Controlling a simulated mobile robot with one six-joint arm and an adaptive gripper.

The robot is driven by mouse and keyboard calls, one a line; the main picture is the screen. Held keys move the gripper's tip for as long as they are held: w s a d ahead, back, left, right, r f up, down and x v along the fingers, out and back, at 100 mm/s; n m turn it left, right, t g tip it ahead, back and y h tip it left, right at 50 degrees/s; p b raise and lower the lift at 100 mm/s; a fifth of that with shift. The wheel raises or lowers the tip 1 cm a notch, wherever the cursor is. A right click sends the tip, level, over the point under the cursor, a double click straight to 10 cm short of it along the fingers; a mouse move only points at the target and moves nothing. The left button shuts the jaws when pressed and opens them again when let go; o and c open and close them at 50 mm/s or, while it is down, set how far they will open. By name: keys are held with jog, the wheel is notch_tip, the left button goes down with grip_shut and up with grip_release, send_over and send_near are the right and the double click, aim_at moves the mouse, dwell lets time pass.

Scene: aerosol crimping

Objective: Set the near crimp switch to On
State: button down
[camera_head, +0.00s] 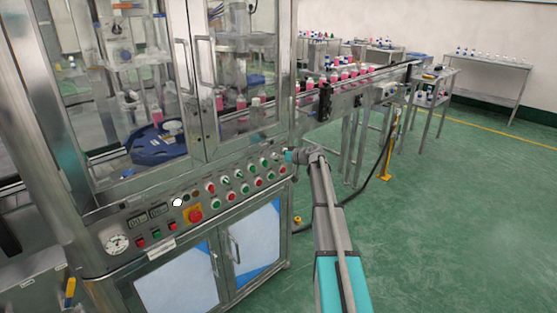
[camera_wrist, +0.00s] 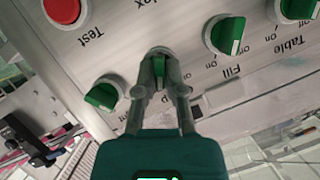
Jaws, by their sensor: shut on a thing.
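In the wrist view, my gripper (camera_wrist: 160,72) is closed around a green rotary switch (camera_wrist: 158,66) on the sloped control panel (camera_wrist: 185,22). The fingers touch it on both sides and hide part of it and its lettering, so I cannot read its name or its setting. In the head view, my gripper (camera_head: 292,157) is at the right end of the panel's knob rows, and the held switch is hidden there. Other green switches flank it in the wrist view: one (camera_wrist: 104,95) at left, and one marked Fill (camera_wrist: 228,36) at right.
A switch marked Table (camera_wrist: 298,9) and a red Test button (camera_wrist: 62,9) are close by. In the head view, a red emergency button (camera_head: 194,215) is on the panel's left part. A conveyor (camera_head: 345,88) with pink bottles runs behind my arm. The green floor at right is clear.

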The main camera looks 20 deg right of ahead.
jog(key=shift+m+y, duration=0.3)
dwell(0.4)
jog(key=c, duration=0.7)
grip_release()
jog(key=shift+c, duration=0.2)
